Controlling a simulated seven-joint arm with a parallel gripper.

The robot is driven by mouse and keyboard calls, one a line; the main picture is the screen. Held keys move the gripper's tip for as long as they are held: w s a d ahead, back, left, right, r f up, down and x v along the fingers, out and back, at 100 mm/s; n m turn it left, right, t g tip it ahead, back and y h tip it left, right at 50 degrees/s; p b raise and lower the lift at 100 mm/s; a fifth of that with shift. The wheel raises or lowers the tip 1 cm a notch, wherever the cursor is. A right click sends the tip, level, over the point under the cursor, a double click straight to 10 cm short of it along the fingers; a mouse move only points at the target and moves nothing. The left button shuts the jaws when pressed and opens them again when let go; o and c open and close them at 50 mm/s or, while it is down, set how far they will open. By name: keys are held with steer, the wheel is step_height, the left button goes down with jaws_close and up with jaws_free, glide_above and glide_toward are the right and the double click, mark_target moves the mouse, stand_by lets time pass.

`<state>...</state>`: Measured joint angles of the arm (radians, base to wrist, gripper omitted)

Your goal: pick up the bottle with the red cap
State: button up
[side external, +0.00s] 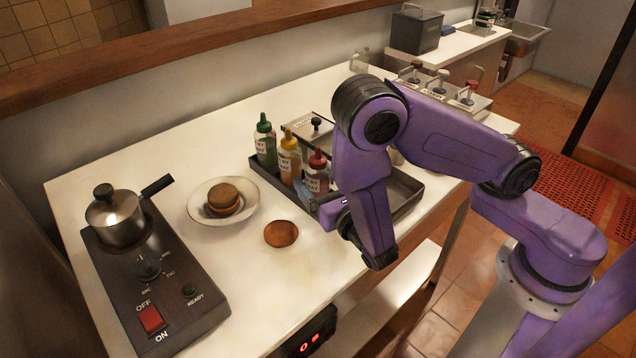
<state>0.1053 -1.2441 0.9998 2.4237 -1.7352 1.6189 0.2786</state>
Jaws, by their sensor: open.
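The bottle with the red cap (316,180) stands upright at the front of a row of three squeeze bottles in a dark tray (272,178). Behind it in the row are a yellow-capped bottle (289,160) and a green-capped bottle (265,145). My gripper (326,208) is low beside the red-capped bottle, at its lower right in the picture. It is open and holds nothing that I can see. My arm hides part of the tray, and the fingertips are hard to make out. I cannot tell whether they touch the bottle.
A plate (194,207) with buns and a loose patty or bun (281,234) lie left of the tray. A pot (115,216) sits on a burner unit (190,318) at far left. Pump dispensers (440,82) stand behind my arm. The counter's left back is clear.

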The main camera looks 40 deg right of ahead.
mark_target(314, 171)
steer(key=shift+x, duration=1.8)
steer(key=shift+r, duration=0.1)
steer(key=c, duration=1.1)
steer(key=shift+c, duration=0.2)
steer(key=shift+r, duration=0.1)
